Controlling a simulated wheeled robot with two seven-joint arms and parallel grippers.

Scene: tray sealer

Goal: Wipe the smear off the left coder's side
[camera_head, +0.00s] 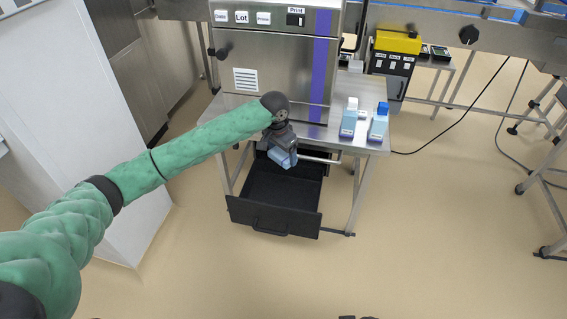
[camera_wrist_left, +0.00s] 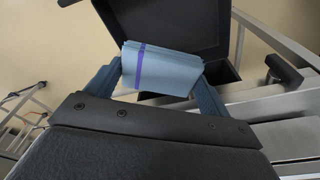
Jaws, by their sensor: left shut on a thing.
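The left coder (camera_head: 270,62) is a large steel box on a steel table, with labels and a purple stripe on its front. I cannot make out a smear on it. My left gripper (camera_head: 286,160) is below and in front of the coder, over an open black drawer. It is shut on a folded light-blue cloth (camera_wrist_left: 160,70) with a purple stripe, which fills the space between the fingers in the left wrist view. The cloth also shows in the head view (camera_head: 281,157).
The black drawer (camera_head: 272,218) is pulled out under the table (camera_head: 372,140). Two blue-and-white bottles (camera_head: 348,120) (camera_head: 378,124) stand on the table's right part. A yellow-topped unit (camera_head: 397,42) stands behind. The floor in front is clear. A white cabinet (camera_head: 75,130) stands at left.

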